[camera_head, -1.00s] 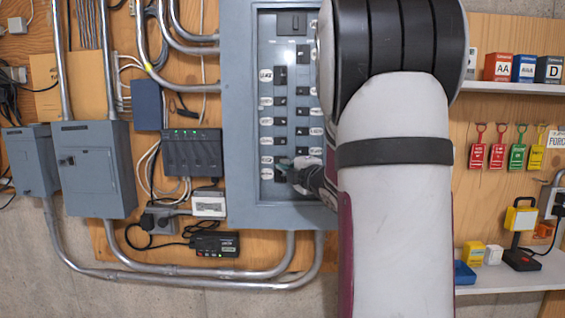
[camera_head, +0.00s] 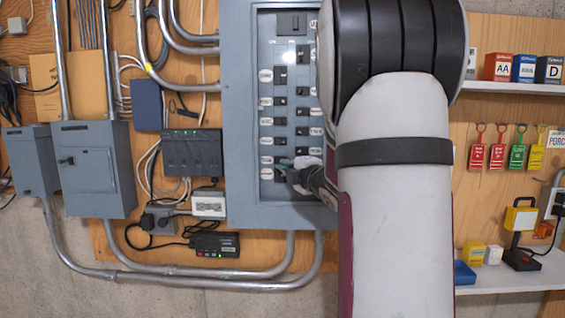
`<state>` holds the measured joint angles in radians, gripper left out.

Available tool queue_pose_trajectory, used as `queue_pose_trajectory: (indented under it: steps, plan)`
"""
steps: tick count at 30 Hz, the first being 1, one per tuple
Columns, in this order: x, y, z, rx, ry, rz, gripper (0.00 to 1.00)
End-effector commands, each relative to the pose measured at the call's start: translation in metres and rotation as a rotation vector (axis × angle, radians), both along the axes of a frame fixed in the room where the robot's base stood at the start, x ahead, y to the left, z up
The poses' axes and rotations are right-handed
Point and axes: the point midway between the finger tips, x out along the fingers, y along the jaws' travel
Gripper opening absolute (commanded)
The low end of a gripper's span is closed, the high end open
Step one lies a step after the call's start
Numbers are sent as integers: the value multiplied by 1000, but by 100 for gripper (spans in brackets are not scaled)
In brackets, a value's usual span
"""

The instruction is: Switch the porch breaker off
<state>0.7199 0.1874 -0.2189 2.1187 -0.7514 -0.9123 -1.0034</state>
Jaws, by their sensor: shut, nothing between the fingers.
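The grey breaker panel (camera_head: 236,120) is open, with two columns of black breaker switches and white oval labels (camera_head: 266,160). The label text is too small to read, so I cannot tell which breaker is the porch one. My gripper (camera_head: 284,164) is shut and empty at the lower part of the left column, its tip by a switch near the second label from the bottom. I cannot tell whether it touches that switch. My arm hides much of the panel's right side and part of the right column.
Grey boxes (camera_head: 98,170) and metal conduits (camera_head: 190,277) are on the wall to the left. A black power unit (camera_head: 192,152) hangs beside the panel. To the right are shelves (camera_head: 510,88) with battery boxes and hanging coloured tags (camera_head: 517,150).

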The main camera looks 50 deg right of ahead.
Motion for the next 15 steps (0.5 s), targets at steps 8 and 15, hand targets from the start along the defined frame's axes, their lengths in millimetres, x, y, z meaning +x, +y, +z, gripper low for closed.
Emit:
queue_pose_trajectory:
  steps: [8,15]
  plan:
    - [2,2,0,0,0,0,0]
    - [5,4,0,0,0,0,0]
